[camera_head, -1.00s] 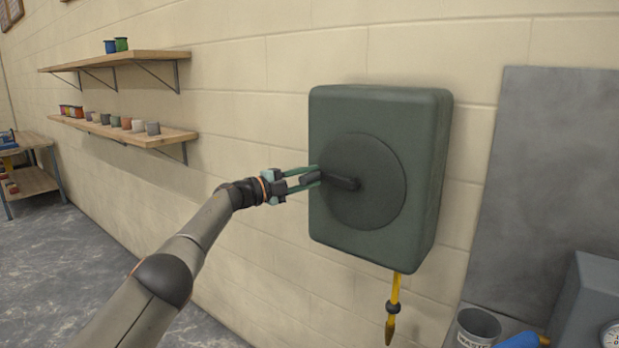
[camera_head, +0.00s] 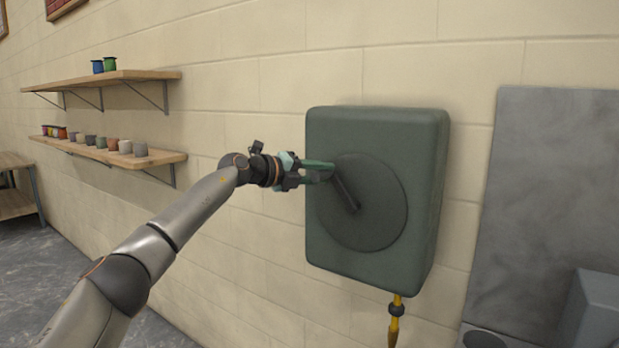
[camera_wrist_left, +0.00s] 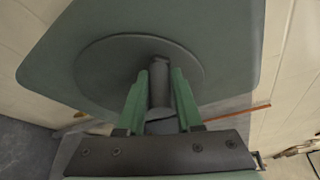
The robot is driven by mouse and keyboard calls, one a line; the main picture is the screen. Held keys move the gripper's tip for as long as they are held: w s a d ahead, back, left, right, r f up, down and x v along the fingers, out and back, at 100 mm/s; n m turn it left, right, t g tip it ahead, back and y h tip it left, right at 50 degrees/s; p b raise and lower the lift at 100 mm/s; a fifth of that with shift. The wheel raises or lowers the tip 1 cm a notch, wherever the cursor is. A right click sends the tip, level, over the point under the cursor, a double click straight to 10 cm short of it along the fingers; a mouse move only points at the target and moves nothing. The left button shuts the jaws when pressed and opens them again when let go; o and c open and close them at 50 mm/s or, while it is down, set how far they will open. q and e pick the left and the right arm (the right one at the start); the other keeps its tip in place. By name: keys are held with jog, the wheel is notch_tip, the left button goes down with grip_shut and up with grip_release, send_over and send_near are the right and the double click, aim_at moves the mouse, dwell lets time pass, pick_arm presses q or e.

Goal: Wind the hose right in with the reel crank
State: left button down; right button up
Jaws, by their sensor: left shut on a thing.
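The hose reel (camera_head: 425,200) is a dark green box on the block wall, with a round disc (camera_head: 385,205) on its front. Its dark crank (camera_head: 347,196) runs from the disc's middle up and left to my left gripper (camera_head: 328,172). My left gripper is shut on the crank's handle, which also shows between the green fingers in the left wrist view (camera_wrist_left: 160,88). A short end of yellow hose (camera_head: 394,328) with a black collar hangs below the box, cut off by the frame's lower edge. My right gripper is not in view.
Two wooden shelves (camera_head: 120,76) with small coloured pots stand out from the wall at left. A grey panel (camera_head: 545,190) and a grey box (camera_head: 597,310) are at right. The wall between shelves and reel is bare.

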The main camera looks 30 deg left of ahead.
pick_arm(q)
jog(key=shift+d+r+h, duration=0.3)
jog(key=shift+d+r, duration=0.5)
jog(key=shift+d, duration=0.1)
jog(key=c, duration=0.6)
grip_release()
jog(key=shift+d+f, duration=0.1)
jog(key=shift+c, duration=0.2)
jog(key=shift+o, duration=0.2)
jog(key=shift+f, duration=0.2)
jog(key=shift+f, duration=0.15)
jog(key=shift+s+a, duration=0.35)
jog(key=b+v, duration=0.3)
jog(key=v, duration=0.8)
jog(key=shift+s+r, duration=0.3)
jog(key=shift+s, duration=0.05)
